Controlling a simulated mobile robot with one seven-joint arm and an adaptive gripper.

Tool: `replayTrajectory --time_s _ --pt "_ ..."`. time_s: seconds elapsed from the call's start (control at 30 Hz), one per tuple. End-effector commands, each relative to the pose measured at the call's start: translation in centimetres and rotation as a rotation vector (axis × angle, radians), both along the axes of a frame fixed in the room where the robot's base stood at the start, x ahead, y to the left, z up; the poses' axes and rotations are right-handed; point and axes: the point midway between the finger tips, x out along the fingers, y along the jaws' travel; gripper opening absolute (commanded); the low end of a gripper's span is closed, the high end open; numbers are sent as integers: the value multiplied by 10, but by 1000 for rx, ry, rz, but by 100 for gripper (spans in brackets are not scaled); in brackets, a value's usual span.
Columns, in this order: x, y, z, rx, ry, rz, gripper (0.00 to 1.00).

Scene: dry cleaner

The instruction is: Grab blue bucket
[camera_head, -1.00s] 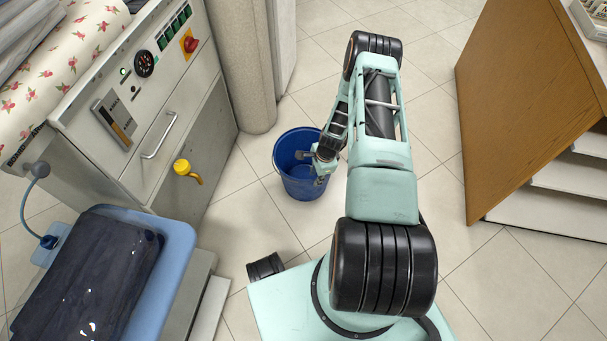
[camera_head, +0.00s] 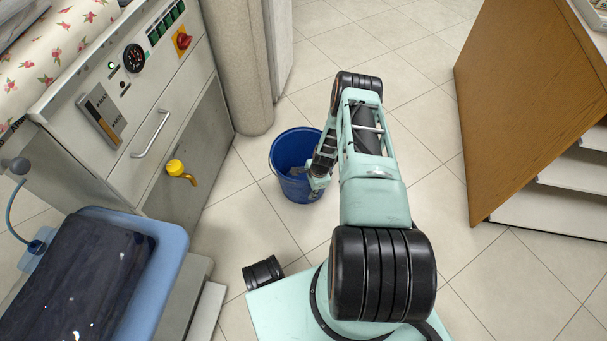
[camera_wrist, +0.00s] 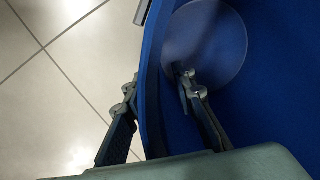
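The blue bucket (camera_head: 285,150) stands upright on the tiled floor, beside the beige column. My gripper (camera_head: 306,182) is at its near right rim, pointing down. In the wrist view, the bucket's wall (camera_wrist: 152,105) runs between my two fingers (camera_wrist: 157,86). One finger is outside the bucket over the floor and the other is inside it. The fingers are open, with gaps visible on both sides of the wall. A round, lighter disc shape shows inside the bucket. In the head view, my arm hides part of the bucket's right side.
A grey machine (camera_head: 150,110) with a yellow tap-like handle (camera_head: 180,171) stands left of the bucket. The beige column (camera_head: 240,70) is close behind it. A wooden counter (camera_head: 530,100) stands at right.

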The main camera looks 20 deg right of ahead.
Motion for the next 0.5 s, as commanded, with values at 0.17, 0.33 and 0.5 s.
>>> replayTrajectory --time_s 0.17,0.33,0.5 --pt "0 0 1 0 0 1 20" --pt "0 0 1 0 0 1 1" --pt "0 0 1 0 -1 1 0"
